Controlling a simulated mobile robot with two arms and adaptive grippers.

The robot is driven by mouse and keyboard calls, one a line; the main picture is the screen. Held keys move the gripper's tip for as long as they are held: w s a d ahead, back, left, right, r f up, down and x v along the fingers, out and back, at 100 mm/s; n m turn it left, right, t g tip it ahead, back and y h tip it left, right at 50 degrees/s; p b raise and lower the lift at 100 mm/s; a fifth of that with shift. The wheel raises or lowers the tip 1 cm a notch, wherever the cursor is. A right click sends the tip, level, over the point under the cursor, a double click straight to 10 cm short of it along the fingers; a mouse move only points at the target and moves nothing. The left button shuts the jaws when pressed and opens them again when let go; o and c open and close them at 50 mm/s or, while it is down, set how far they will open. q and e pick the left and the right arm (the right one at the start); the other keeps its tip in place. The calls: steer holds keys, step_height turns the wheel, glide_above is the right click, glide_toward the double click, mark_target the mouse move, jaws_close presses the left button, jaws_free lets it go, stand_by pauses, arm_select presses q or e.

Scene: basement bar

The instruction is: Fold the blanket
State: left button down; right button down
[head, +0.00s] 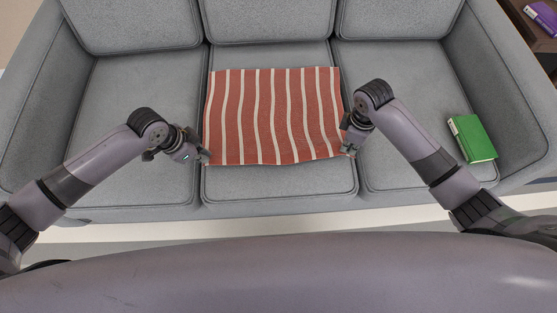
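The blanket (273,115) is red-orange with white stripes running from back to front. It lies spread out, slightly rippled, on the middle seat cushion of the grey sofa. My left gripper (205,156) is at the blanket's front left corner. My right gripper (348,150) is at its front right corner. Both fingertips are at or touching the cloth edge. The fingers are small and partly hidden, so I cannot tell whether either one is gripping the cloth.
The grey sofa (135,85) has three seat cushions with back cushions behind. A green book (474,138) lies on the right cushion. A purple book (541,17) lies on a dark wooden surface at the far right. The left cushion is clear.

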arm_select(q)
steer(key=shift+r, duration=0.1)
arm_select(e)
steer(key=shift+s, duration=0.1)
